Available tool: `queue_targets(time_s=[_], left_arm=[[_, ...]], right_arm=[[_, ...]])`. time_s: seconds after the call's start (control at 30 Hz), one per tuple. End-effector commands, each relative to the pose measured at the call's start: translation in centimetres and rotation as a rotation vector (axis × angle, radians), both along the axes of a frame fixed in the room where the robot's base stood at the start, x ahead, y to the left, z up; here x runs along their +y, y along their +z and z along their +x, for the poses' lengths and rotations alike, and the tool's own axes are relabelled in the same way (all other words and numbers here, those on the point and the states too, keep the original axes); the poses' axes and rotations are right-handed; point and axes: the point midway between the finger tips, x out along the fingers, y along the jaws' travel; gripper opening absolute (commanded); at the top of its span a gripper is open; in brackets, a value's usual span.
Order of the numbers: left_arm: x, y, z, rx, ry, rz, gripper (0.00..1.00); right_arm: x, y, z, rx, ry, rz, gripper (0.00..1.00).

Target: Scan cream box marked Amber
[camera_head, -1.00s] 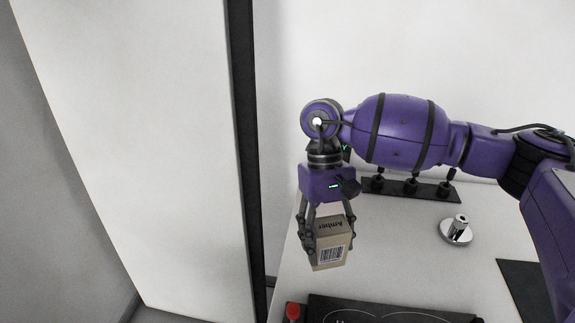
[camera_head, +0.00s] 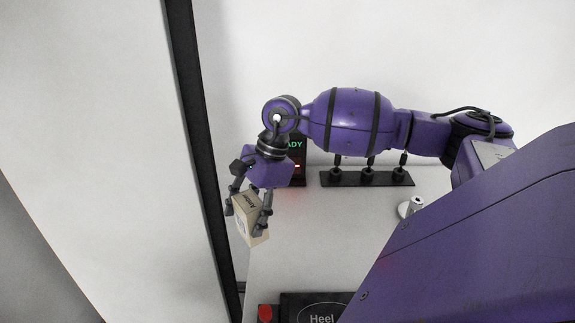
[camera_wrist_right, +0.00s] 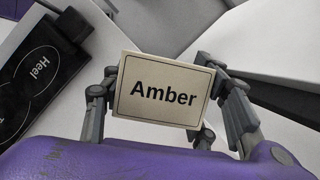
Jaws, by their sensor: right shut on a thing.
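The cream box (camera_head: 248,222) marked Amber is held in the air by my right gripper (camera_head: 249,212), which is shut on it. The box is tilted in the head view, with part of its barcode side showing at the left. In the right wrist view the box's Amber face (camera_wrist_right: 164,92) is toward the camera, with gripper fingers on both sides. Behind the gripper stands a dark scanner (camera_head: 297,166) with a green display partly reading "ADY" and a red light. My arm hides part of it. My left gripper is not in view.
The white table (camera_head: 330,230) has a black rack with several posts (camera_head: 367,178) at the back and a small metal piece (camera_head: 407,208) at right. A red button (camera_head: 265,313) and a black panel marked Heel (camera_head: 315,308) are at the front. A dark post (camera_head: 205,160) stands left.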

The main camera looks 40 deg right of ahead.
Motion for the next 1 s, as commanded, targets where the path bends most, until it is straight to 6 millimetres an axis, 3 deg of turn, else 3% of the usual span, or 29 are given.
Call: queue_targets(time_s=[0.3, 1.0], left_arm=[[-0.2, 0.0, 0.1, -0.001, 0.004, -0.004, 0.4], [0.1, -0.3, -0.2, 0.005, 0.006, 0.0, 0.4]], right_arm=[[-4.5, 0.6, 1.2, -0.002, -0.636, -0.002, 0.22], [-13.2, 4.4, 3.5, -0.004, -1.829, 0.006, 0.22]])
